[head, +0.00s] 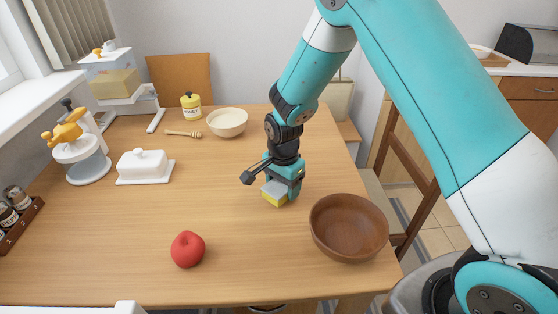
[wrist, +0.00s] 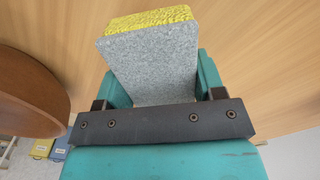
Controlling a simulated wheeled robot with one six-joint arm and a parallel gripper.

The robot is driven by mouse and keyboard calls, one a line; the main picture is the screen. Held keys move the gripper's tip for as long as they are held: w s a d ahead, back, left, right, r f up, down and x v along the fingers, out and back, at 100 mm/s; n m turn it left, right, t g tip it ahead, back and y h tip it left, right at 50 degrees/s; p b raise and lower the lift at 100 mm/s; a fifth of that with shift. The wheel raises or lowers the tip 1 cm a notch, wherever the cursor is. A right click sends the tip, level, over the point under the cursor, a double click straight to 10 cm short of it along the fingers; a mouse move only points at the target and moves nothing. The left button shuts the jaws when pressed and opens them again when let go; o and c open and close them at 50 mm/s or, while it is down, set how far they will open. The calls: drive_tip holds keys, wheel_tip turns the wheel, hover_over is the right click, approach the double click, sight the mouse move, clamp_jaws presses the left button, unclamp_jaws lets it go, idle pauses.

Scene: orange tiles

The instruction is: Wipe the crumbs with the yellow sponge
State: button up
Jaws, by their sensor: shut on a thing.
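The yellow sponge (head: 274,197) has a grey layer on one side and a yellow layer on the other. My gripper (head: 282,190) is shut on it, low over the right middle of the wooden table (head: 120,235). In the wrist view the sponge (wrist: 152,60) sits between the two teal fingers of my gripper (wrist: 155,90), its grey face towards the camera and its yellow layer at the far edge. I cannot tell whether the sponge touches the table. No crumbs can be made out in either view.
A brown wooden bowl (head: 348,228) stands close to the right of my gripper, near the table's right edge. A red apple (head: 187,249) lies at the front. A white butter dish (head: 145,167), cream bowl (head: 227,122) and honey dipper (head: 184,134) stand farther back.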

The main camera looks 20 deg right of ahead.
drive_tip(key=shift+a+r+p, duration=0.25)
drive_tip(key=shift+r+p, duration=0.05)
drive_tip(key=shift+r, duration=0.25)
drive_tip(key=shift+a+r+p, duration=0.2)
drive_tip(key=shift+r+p, duration=0.1)
drive_tip(key=shift+r, duration=0.25)
drive_tip(key=shift+r+p, duration=1.75)
drive_tip(key=shift+r, duration=0.4)
